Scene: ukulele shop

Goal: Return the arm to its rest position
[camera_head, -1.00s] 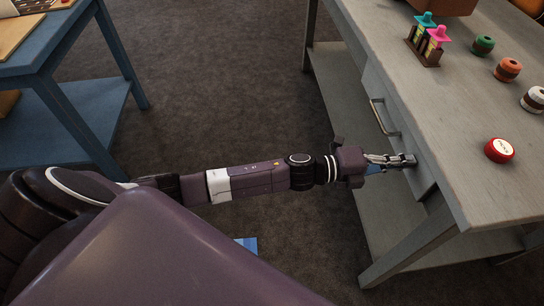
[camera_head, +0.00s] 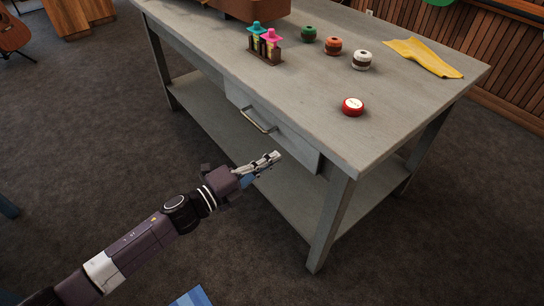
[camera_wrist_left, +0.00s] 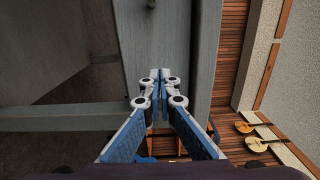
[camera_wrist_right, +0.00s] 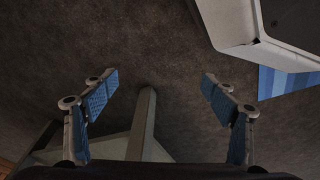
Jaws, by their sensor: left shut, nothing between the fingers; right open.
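My left arm reaches in from the lower left in the head view. Its left gripper (camera_head: 272,160) is in front of the grey workbench (camera_head: 410,100), just below and right of the drawer handle (camera_head: 258,121). In the left wrist view the left gripper (camera_wrist_left: 160,75) has its fingertips together with nothing between them. My right gripper shows only in the right wrist view (camera_wrist_right: 155,85). Its fingers are wide apart and empty, above the dark carpet. The right arm is out of the head view.
The bench top holds a red round tin (camera_head: 353,106), a brown holder (camera_head: 266,57) with colourful bottles, several small round pots and a yellow cloth (camera_head: 425,57). The drawer (camera_head: 275,125) looks shut. Open carpet (camera_head: 130,140) lies left of the bench.

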